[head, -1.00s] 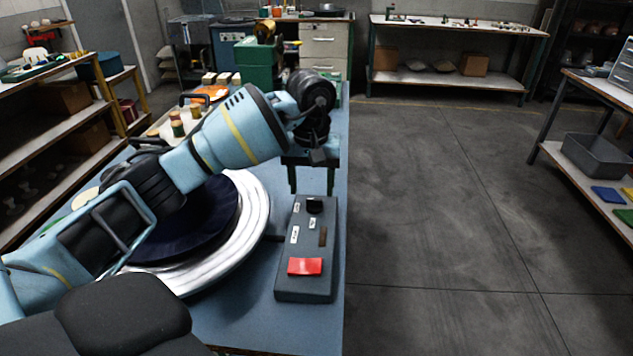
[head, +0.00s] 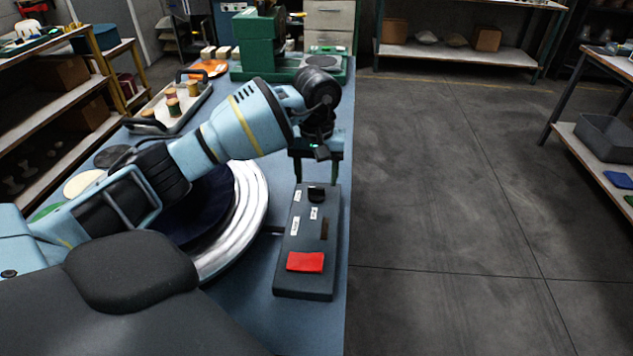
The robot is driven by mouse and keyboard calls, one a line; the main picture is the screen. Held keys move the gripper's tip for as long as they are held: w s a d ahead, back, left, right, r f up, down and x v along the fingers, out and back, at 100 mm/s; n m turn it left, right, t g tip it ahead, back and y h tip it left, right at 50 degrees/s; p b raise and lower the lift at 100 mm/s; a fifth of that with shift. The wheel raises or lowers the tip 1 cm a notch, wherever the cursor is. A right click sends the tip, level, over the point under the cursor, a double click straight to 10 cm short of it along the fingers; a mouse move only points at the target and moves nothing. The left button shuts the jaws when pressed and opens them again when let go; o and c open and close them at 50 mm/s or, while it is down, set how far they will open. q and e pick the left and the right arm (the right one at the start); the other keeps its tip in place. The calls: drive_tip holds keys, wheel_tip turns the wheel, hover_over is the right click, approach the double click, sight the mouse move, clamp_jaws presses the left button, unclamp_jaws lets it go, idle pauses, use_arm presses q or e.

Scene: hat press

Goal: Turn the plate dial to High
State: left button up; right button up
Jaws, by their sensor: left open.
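A dark grey control box (head: 291,279) lies on the blue bench, with a black dial knob (head: 316,194) at its far end. Small white labels sit around the knob, too small to read. A red button (head: 305,261) is at the box's near end. My left gripper (head: 318,172) is open, its two fingers apart and pointing down just beyond the knob in the picture. I cannot tell whether they touch anything. The silver round plate (head: 250,225) with a dark centre lies left of the box, partly hidden by my left arm. My right gripper is not in view.
A green machine (head: 259,60) stands at the bench's far end. A tray (head: 170,118) with spools lies behind my left arm. Shelves stand on the left (head: 62,107). The floor (head: 450,190) right of the bench is clear.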

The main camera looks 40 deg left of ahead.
sight(317, 192)
use_arm(q)
drive_tip(key=shift+f, duration=1.4)
drive_tip(key=c, duration=1)
